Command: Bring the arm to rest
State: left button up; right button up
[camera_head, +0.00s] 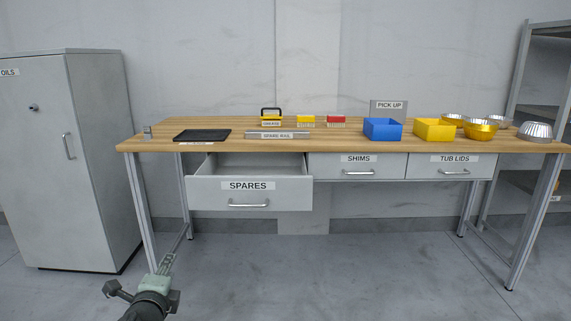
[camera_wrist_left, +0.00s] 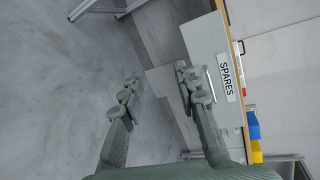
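My left gripper (camera_head: 166,263) is low in front of the bench, below and left of the SPARES drawer in the head view. In the left wrist view its two fingers (camera_wrist_left: 158,76) are spread apart with nothing held between them. The SPARES drawer (camera_head: 219,201) is pulled out; the part of its inside that shows looks empty. Its labelled front (camera_wrist_left: 229,85) also shows in the left wrist view, right of the fingers. My right arm and gripper are out of view.
The wooden bench (camera_head: 223,148) holds a black tray (camera_head: 203,135), a blue bin (camera_head: 382,130), a yellow bin (camera_head: 434,130) and metal tins. The SHIMS (camera_head: 328,166) and TUB LIDS (camera_head: 427,168) drawers are shut. A grey cabinet (camera_head: 98,170) stands left. The floor in front is clear.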

pick_arm(q)
jog(key=s+a+f+n+g+y, duration=0.1)
jog(key=s+a+f+n+g, duration=0.55)
jog(key=s+f, duration=0.75)
jog(key=s+a+f+n+g+y, duration=0.1)
jog(key=s+a+f+n+g, duration=0.45)
jog(key=s+a+f, duration=0.85)
jog(key=s+d+f+n+h, duration=0.1)
jog(key=s+d+f+n, duration=0.1)
jog(key=d, duration=0.8)
jog(key=s+d+f+n+h, duration=0.1)
jog(key=s+d+n+h, duration=0.1)
jog(key=d, duration=0.9)
jog(key=shift+s+f+n, duration=0.35)
jog(key=shift+s+n, duration=0.15)
jog(key=shift+s, duration=0.4)
